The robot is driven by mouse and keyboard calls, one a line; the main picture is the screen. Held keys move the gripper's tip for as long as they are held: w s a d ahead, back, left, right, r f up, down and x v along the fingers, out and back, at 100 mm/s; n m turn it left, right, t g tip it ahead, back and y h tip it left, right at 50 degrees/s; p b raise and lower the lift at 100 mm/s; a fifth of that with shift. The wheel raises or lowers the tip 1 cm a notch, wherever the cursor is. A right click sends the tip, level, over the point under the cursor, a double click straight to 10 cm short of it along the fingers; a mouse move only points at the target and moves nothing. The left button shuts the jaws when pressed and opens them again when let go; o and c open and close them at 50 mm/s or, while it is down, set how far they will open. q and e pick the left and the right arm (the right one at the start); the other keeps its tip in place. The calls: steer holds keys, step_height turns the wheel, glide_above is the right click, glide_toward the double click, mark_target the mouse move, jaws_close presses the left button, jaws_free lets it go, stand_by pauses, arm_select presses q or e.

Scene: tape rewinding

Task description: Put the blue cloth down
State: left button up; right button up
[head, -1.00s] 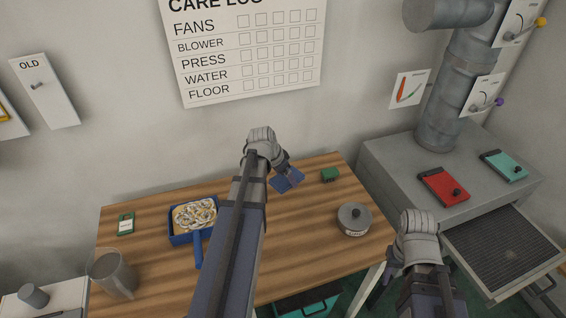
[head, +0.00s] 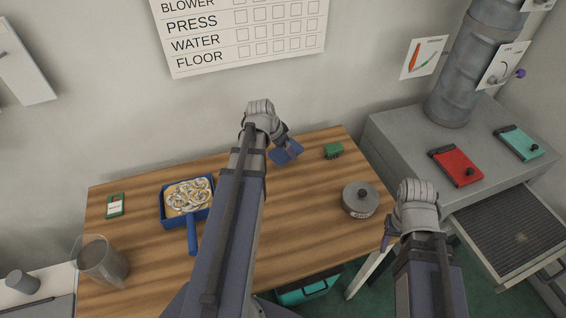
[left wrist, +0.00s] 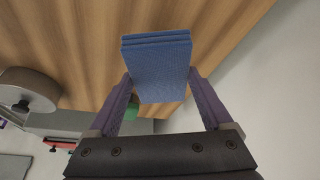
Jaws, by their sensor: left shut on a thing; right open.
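The blue cloth (left wrist: 158,65) is a folded, layered square between the two purple fingers of my left gripper (left wrist: 160,100) in the left wrist view. In the head view my left gripper (head: 283,143) reaches to the back of the wooden table, shut on the cloth (head: 287,154). The cloth is at or just above the tabletop; I cannot tell whether it touches. My right gripper (head: 388,240) is open and empty, off the table's right edge; its fingers are partly hidden by my wrist.
A green block (head: 333,151) lies just right of the cloth. A blue pan (head: 190,228) with pale rings and a clear jug (head: 103,262) stand at the left. The wall is close behind.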

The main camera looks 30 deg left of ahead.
mark_target(284, 158)
arm_select(q)
steer(key=shift+f+b, duration=2.15)
steer(key=shift+f, duration=0.6)
steer(key=shift+s+d+r, duration=0.15)
steer(key=shift+d+r, duration=0.05)
steer(key=shift+r, duration=0.1)
steer(key=o, duration=0.9)
steer(key=shift+o, duration=0.4)
steer(key=shift+a, duration=0.15)
steer(key=shift+r, duration=0.1)
